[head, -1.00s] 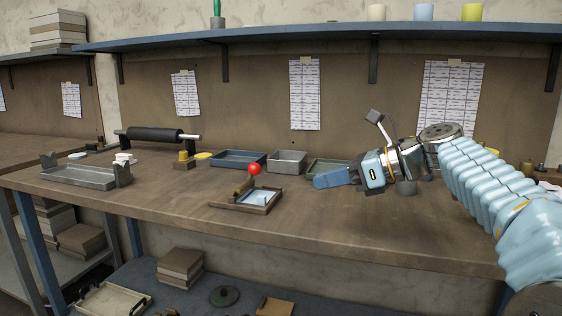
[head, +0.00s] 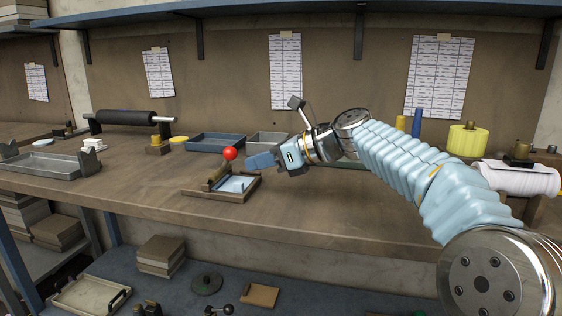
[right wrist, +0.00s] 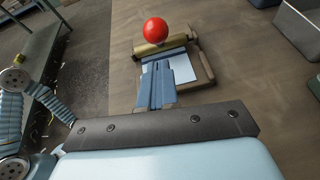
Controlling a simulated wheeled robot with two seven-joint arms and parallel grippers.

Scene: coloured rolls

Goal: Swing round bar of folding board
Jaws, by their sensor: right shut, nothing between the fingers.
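The folding board (head: 215,194) is a small wooden frame with a pale sheet (head: 237,184) in it, near the table's front edge. Its bar (head: 217,174) lies along the left side in the head view, with a red ball knob (head: 231,153) at its far end. The right wrist view shows the red ball (right wrist: 155,30) and brass-coloured bar (right wrist: 158,47) just beyond my fingertips. My right gripper (head: 252,162) is shut and empty, to the right of the ball and above the board. Whether the fingers touch the board is unclear. My left gripper is not in view.
Behind stand a blue tray (head: 214,143) and a grey tray (head: 267,142). A black roller (head: 126,118) and a grey tray (head: 40,168) are at left. A yellow roll (head: 467,141) and a white roll (head: 515,178) are at right. The table left of the board is clear.

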